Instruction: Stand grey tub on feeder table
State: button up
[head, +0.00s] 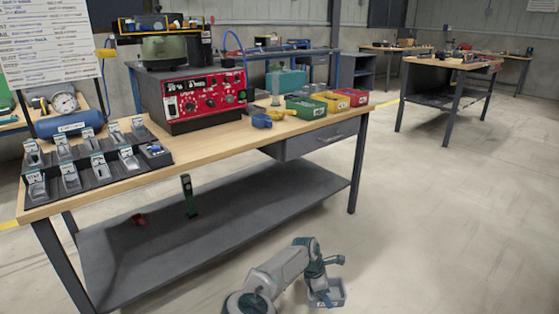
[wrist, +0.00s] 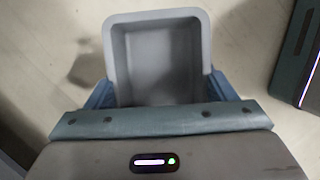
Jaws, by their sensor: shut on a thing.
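The grey tub (wrist: 158,60) is an empty, open-topped box with rounded corners. It fills the top middle of the wrist view, between the blue fingers of my gripper (wrist: 158,98). In the head view the tub (head: 333,297) hangs low at the bottom, with my gripper (head: 322,282) shut on it, over the floor in front of the table. The feeder table (head: 215,153) has a wooden top and a grey lower shelf. The tub is apart from the table, lower than its top and to the right of its shelf.
A red control box (head: 205,95) carries the bowl feeder. Green, yellow and red bins (head: 331,101) stand at the table's right end, with blue parts (head: 262,120) nearby. A black rack (head: 100,172) of small trays covers the left end. Bare wood shows along the front middle. Floor at right is clear.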

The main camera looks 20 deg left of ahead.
aim_at(226, 137)
jog(key=z, duration=0.25)
jog(key=i, duration=1.05)
jog(key=u, duration=1.55)
